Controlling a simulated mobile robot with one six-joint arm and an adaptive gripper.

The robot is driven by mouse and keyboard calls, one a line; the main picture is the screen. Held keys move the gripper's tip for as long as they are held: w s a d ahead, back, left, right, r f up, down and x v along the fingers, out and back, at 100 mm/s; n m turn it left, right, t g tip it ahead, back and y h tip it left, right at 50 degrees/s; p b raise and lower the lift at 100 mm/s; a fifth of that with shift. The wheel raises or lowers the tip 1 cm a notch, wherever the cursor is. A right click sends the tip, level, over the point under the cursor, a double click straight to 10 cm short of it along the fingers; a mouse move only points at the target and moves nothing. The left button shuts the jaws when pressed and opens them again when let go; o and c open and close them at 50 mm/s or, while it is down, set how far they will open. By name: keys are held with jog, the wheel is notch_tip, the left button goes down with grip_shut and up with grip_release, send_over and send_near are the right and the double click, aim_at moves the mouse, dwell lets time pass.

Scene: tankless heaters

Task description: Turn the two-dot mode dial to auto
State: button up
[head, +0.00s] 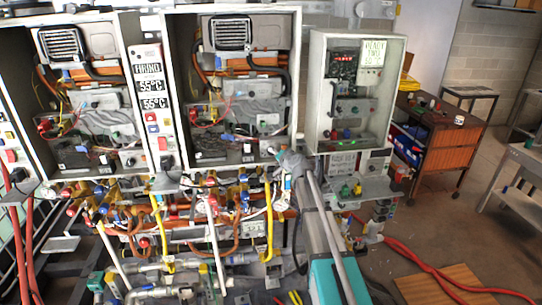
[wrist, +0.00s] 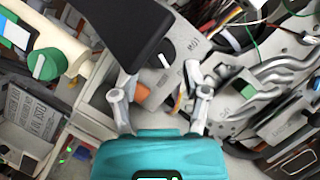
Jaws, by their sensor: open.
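My gripper (wrist: 161,76) is open in the wrist view, its two grey fingers apart above the teal body. A dark knob with a white pointer mark (wrist: 165,61) shows between and just beyond the fingertips, on a grey panel. I cannot read dots on it or tell whether the fingers touch it. In the head view my gripper (head: 291,161) is at the lower right corner of the middle open heater cabinet (head: 297,80). The dial cannot be picked out there, as my gripper and arm cover that spot.
A large black part (wrist: 125,28) stands close beside the left finger. A green knob (wrist: 43,65) is at the left, and wires and grey pipes crowd the right. A smaller cabinet (head: 313,100) stands right of my gripper. Red hoses (head: 420,262) lie on the floor.

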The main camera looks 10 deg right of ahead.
jog(key=shift+b+x, duration=0.35)
jog(key=shift+x, duration=1.6)
grip_shut()
